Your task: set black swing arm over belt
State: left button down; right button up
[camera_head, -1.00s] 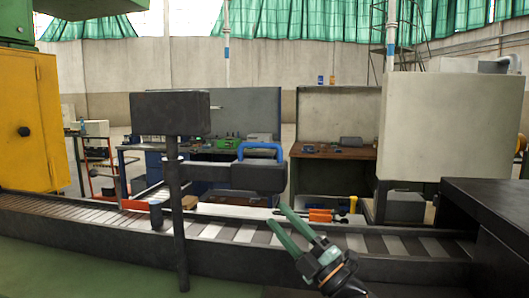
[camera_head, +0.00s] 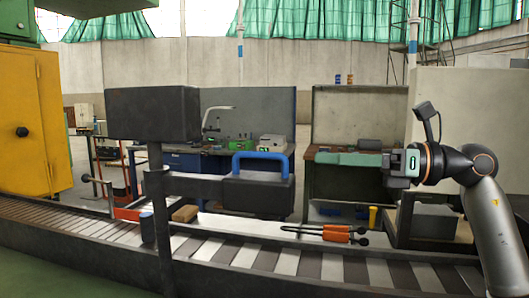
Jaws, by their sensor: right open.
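The black swing arm (camera_head: 195,186) reaches right from a dark upright post (camera_head: 160,225). Its free end is a black box (camera_head: 257,196) with a blue handle (camera_head: 261,157) on top. In the picture this box stands above the conveyor belt (camera_head: 285,262); how far it is from the belt in depth I cannot tell. My left gripper is out of view.
A large black box (camera_head: 152,114) tops the post. A yellow cabinet (camera_head: 25,125) stands at the left. Workbenches (camera_head: 255,110) and orange-handled tools (camera_head: 337,234) lie behind the belt. A pale grey cabinet (camera_head: 470,105) stands behind my right arm.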

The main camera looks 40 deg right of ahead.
aim_at(261, 154)
jog(key=p+x, duration=0.1)
jog(key=x, duration=0.2)
jog(key=p+x, duration=0.2)
jog(key=x, duration=0.2)
jog(key=shift+s+a+r, duration=0.15)
jog(key=shift+s+r, duration=0.05)
jog(key=shift+r, duration=0.05)
jog(key=p+x, duration=0.2)
jog(key=x, duration=0.2)
jog(key=shift+w, duration=0.1)
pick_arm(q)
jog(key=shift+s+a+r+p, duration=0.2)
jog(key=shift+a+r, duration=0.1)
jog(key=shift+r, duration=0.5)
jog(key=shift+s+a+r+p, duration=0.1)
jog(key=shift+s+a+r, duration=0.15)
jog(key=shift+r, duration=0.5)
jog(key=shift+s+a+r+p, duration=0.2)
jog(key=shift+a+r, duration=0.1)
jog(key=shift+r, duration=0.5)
pick_arm(e)
jog(key=shift+w+a+f, duration=0.2)
jog(key=shift+w+a, duration=0.15)
jog(key=shift+w, duration=0.05)
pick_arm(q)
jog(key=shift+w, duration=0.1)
pick_arm(e)
grip_shut()
